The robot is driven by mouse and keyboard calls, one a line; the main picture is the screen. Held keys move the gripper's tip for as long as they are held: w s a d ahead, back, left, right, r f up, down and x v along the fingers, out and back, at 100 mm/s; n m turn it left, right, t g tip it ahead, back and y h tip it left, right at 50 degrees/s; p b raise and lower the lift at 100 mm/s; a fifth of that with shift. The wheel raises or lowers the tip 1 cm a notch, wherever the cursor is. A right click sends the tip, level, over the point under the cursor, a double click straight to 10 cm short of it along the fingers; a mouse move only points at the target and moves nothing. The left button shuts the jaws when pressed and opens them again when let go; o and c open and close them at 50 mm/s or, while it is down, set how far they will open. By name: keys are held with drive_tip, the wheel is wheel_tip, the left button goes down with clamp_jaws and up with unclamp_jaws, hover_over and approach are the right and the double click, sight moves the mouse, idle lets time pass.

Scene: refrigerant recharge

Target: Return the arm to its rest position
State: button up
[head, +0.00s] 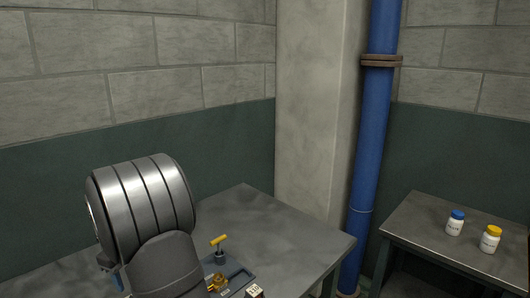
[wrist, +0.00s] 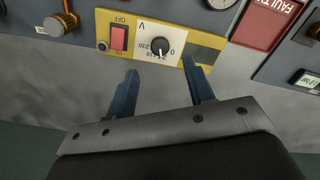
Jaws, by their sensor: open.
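My gripper (wrist: 158,88) shows in the wrist view with its two blue fingers apart and nothing between them. Beyond the fingertips is a yellow panel (wrist: 206,54) with a red switch (wrist: 118,38) marked OFF and a black and white dial (wrist: 160,46) marked V. The right finger's tip overlaps the panel's lower edge in the picture; I cannot tell whether it touches. In the head view my arm covers the lower left, and my gripper is hidden there.
A grey table (head: 285,222) holds a tray-like unit with a yellow-handled valve (head: 219,242). A red FAULT panel (wrist: 268,20) is right of the yellow panel. A side table (head: 420,222) holds a blue-capped bottle (head: 455,224) and a yellow-capped bottle (head: 490,240). A blue pipe (head: 371,140) stands between the tables.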

wheel_tip(320, 180, up, 11)
wheel_tip(320, 180, down, 18)
drive_tip(key=shift+f, duration=0.15)
drive_tip(key=m, duration=0.8)
drive_tip(key=shift+r, duration=0.2)
wheel_tip(320, 180, up, 10)
drive_tip(key=shift+f, duration=0.25)
